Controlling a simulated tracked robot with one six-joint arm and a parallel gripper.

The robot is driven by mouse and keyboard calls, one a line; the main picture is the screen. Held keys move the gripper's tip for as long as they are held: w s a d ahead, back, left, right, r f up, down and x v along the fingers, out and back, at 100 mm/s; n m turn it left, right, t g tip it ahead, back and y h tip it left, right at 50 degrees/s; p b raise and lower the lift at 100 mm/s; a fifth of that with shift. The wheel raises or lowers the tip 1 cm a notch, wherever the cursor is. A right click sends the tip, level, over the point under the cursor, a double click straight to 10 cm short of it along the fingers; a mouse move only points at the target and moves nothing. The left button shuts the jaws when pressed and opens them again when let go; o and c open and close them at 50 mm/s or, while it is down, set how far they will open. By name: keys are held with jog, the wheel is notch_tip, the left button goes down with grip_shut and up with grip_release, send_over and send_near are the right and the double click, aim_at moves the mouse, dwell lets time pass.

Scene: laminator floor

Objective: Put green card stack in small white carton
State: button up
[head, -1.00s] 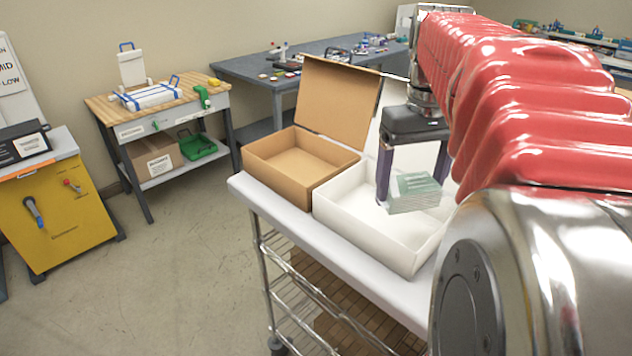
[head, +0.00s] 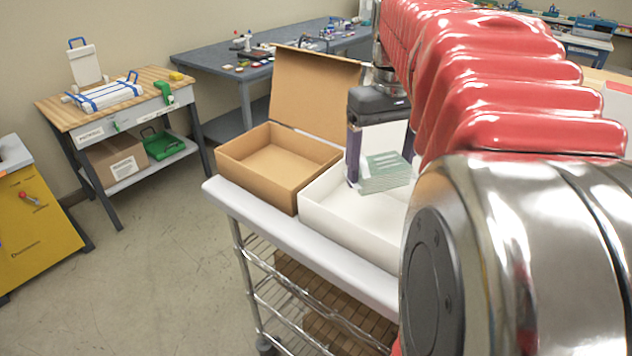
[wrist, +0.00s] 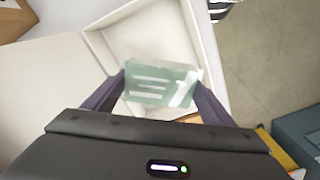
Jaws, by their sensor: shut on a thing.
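The green card stack (head: 384,172) is held between the fingers of my gripper (head: 380,160), tilted, with pale lettering on its top. In the head view it shows above the inside of the small white carton (head: 345,230). In the wrist view the green card stack (wrist: 160,84) lies between the two fingertips of my gripper (wrist: 158,88), and the open white carton (wrist: 204,30) shows behind it. Whether the stack touches the carton floor cannot be told. My red arm hides the carton's right part in the head view.
An open brown carton (head: 290,185) with its lid up stands left of the white carton on the white cart top (head: 270,222). A wooden-topped bench (head: 60,114), a blue table (head: 205,62) and a yellow cabinet (head: 35,225) stand farther off. Floor left of the cart is clear.

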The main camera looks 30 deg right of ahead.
jog(key=shift+a, duration=0.1)
jog(key=n, duration=0.5)
jog(key=shift+s+a+n, duration=0.1)
jog(key=shift+a+n, duration=0.2)
jog(key=shift+n, duration=0.1)
jog(key=n, duration=0.6)
jog(key=shift+s+a+f+n, duration=0.1)
jog(key=shift+a+f+n, duration=0.05)
jog(key=shift+a+n, duration=0.15)
jog(key=n, duration=0.6)
jog(key=shift+s+a+n, duration=0.1)
jog(key=shift+a+n, duration=0.15)
jog(key=shift+n, duration=0.05)
jog(key=n, duration=0.5)
jog(key=shift+a+f, duration=0.15)
jog(key=shift+a, duration=0.1)
send_near(367, 214)
jog(key=shift+s+a+f, duration=0.6)
jog(key=shift+s+a, duration=0.15)
jog(key=shift+s, duration=0.05)
jog(key=shift+s+a+f, duration=0.55)
jog(key=shift+s+a, duration=0.2)
jog(key=shift+f, duration=1.85)
